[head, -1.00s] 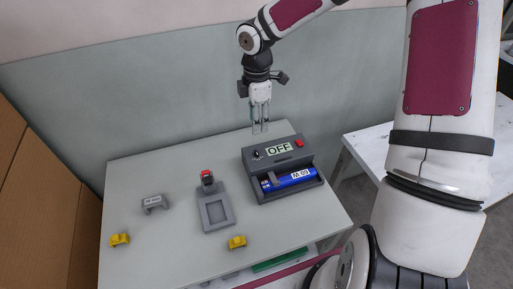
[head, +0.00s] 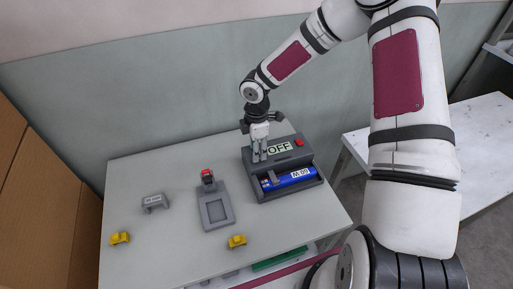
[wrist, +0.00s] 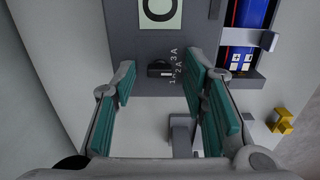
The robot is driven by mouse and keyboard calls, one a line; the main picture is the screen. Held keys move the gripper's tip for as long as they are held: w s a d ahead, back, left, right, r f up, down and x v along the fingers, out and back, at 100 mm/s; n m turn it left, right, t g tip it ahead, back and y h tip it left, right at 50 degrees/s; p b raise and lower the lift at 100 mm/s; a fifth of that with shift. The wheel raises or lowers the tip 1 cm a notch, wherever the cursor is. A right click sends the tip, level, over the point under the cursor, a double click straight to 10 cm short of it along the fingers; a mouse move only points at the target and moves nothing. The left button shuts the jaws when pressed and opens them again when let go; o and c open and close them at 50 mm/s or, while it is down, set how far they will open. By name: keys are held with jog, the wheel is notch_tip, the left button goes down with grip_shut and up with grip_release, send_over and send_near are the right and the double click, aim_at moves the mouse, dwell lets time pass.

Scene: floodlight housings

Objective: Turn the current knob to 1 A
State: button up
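The current knob (wrist: 159,68) is a small dark knob on the grey device (head: 309,153), with the marks 1 A, 2 A and 3 A (wrist: 175,66) printed beside it in the wrist view. Which mark it points to is too small to tell. The device's display (head: 279,148) reads OFF. My gripper (head: 259,158) is over the left part of the device's top and hides the knob in the head view. In the wrist view its two green-padded fingers (wrist: 161,78) are apart, one on each side of the knob, with nothing seen between them. Contact cannot be told.
A red button (head: 300,142) is on the device's right. A blue battery pack (head: 289,179) lies in its front bay. A grey stand with a red top (head: 207,175), a grey block (head: 154,203) and two yellow pieces, left (head: 120,239) and right (head: 237,241), are on the table (head: 170,265).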

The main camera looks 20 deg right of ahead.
jog(key=shift+c, duration=0.2)
grip_shut()
jog(key=shift+m, duration=0.3)
jog(key=m, duration=0.4)
jog(key=shift+m, duration=2.2)
jog(key=shift+o, duration=0.2)
grip_release()
